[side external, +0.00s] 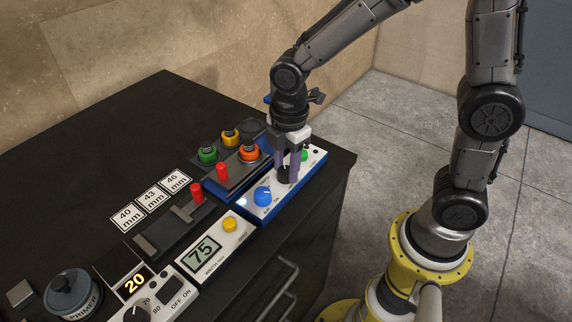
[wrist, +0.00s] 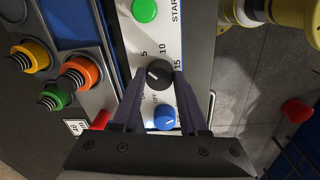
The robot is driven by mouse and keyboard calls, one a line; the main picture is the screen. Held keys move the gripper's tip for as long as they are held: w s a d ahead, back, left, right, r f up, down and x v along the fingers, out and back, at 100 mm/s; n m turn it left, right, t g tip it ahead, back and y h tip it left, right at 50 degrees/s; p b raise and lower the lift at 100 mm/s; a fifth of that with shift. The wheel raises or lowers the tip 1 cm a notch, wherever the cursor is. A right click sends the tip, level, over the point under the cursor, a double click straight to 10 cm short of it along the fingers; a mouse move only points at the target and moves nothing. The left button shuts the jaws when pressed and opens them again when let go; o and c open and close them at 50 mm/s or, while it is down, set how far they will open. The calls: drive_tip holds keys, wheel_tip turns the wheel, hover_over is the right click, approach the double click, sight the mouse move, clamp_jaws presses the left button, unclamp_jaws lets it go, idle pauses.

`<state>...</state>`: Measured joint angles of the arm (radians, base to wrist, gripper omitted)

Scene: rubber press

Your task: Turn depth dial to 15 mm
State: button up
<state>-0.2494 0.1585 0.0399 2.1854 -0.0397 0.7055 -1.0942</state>
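The depth dial is a round black knob (wrist: 159,74) on the white face of a control panel, with 5, 10 and 15 printed around it. It has a light pointer line; the exact reading is too small to tell. In the side external view the dial (side external: 284,176) is partly hidden by my fingers. My gripper (wrist: 160,76) points down at the panel, one finger on each side of the dial. It also shows in the side external view (side external: 287,172). The fingertips are very close to the dial's sides; I cannot tell whether they touch it.
On the same panel, a blue knob (side external: 263,195) sits beside the dial and a green button (side external: 303,155) on the other side. Spring-mounted green (side external: 207,154), yellow and orange (side external: 249,153) pieces and a red handle (side external: 222,171) stand close by.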

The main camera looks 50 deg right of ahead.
clamp_jaws()
drive_tip(key=shift+m, duration=0.3)
drive_tip(key=m, duration=0.5)
drive_tip(key=shift+a, duration=0.1)
drive_tip(key=m, duration=0.6)
drive_tip(key=shift+w, duration=0.1)
drive_tip(key=m, duration=0.6)
drive_tip(key=shift+w+r+g, duration=0.1)
drive_tip(key=shift+g, duration=0.2)
drive_tip(key=m, duration=0.6)
drive_tip(key=shift+m, duration=0.3)
